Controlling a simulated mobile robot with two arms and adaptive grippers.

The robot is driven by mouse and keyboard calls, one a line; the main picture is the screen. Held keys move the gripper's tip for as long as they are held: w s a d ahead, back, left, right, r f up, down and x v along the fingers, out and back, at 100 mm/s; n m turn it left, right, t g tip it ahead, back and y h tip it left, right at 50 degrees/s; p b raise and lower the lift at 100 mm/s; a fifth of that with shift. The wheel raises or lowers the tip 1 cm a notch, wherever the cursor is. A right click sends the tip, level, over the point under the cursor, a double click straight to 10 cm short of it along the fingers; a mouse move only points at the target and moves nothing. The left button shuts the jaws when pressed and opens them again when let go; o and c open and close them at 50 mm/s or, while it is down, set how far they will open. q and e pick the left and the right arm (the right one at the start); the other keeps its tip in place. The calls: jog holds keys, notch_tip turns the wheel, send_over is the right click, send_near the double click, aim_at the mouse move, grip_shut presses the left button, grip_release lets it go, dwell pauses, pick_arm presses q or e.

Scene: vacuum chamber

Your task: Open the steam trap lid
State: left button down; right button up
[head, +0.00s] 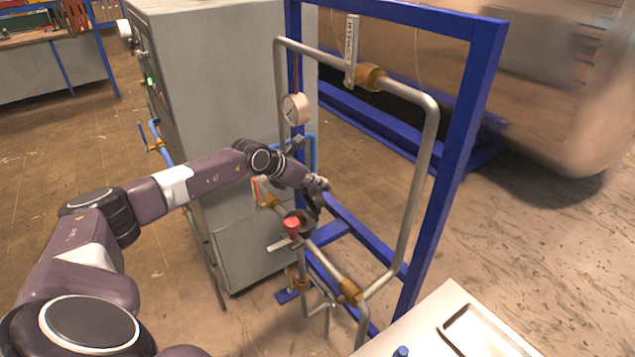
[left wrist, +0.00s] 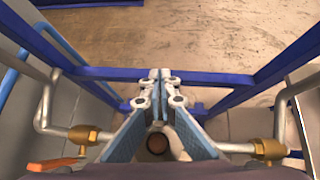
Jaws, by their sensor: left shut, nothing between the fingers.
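The steam trap (head: 300,218) sits in the lower pipe run of the blue frame, with a red knob (head: 292,225) on its near side. A dark piece stands tilted up at the trap beside my gripper; I cannot tell for sure if it is the lid. My left gripper (head: 318,184) is just above and behind the trap, shut and empty. In the left wrist view its fingers (left wrist: 160,80) meet, with a round brown part of the trap (left wrist: 157,144) low between them. The fingers hide much of the trap there. My right gripper is not in view.
A blue frame (head: 455,150) carries grey pipes, brass fittings (head: 349,291) and a pressure gauge (head: 295,109) around the trap. A grey cabinet (head: 215,90) stands close to the left. A white table (head: 420,332) is at the lower right. A large metal tank (head: 560,80) lies behind.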

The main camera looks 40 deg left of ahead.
pick_arm(q)
jog(key=w+b, duration=0.1)
jog(key=w+d+f+b, duration=0.1)
jog(key=w+b, duration=0.1)
jog(key=w+f+b, duration=0.1)
jog(key=w, duration=0.1)
jog(key=shift+d, duration=0.4)
jog(key=shift+s+r, duration=0.1)
jog(key=shift+r, duration=0.05)
